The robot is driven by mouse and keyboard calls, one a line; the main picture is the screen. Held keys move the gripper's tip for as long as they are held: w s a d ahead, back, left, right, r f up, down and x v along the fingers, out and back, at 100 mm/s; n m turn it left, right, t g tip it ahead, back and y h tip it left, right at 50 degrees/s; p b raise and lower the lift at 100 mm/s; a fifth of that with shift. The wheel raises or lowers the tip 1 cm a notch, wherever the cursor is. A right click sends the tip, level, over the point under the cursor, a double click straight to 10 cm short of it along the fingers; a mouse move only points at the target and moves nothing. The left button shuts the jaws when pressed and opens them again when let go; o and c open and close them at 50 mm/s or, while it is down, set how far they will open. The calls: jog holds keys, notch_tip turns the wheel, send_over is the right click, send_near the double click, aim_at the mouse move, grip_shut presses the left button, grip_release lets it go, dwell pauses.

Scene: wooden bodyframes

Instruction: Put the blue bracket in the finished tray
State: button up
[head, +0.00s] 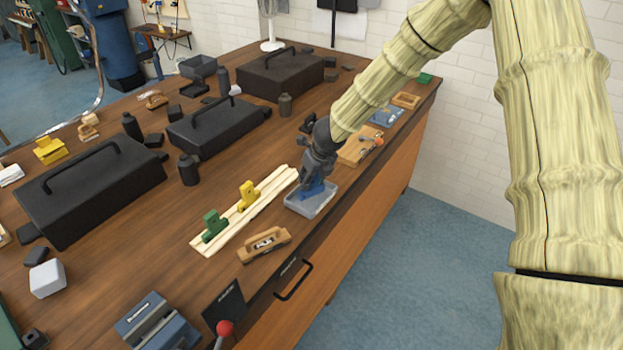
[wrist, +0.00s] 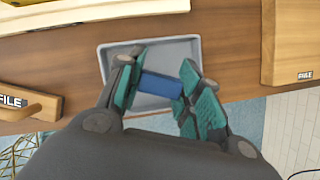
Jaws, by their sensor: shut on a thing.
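The blue bracket (head: 311,188) is in my gripper (head: 312,184), over the grey tray (head: 323,209) near the table's front edge. In the wrist view the blue bracket (wrist: 160,84) lies between the two teal-padded fingers of my gripper (wrist: 160,88), which is shut on it. Behind it the shallow grey tray (wrist: 195,48) is empty where I can see its floor. I cannot tell whether the bracket touches the tray. A green bracket (head: 214,226) and a yellow bracket (head: 248,196) stand on the pale wooden rail (head: 270,188) left of the tray.
A wooden plane (head: 264,245) lies in front of the rail. A wooden board (head: 358,147) lies beyond the tray. Black toolboxes (head: 91,190) and dark bottles (head: 188,169) stand further left. The table's front edge runs close beside the tray.

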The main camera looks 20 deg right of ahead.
jog(key=shift+f, duration=0.65)
jog(key=shift+f, duration=0.1)
jog(key=o, duration=1.2)
jog(key=b+v, duration=0.1)
jog(key=v, duration=1.1)
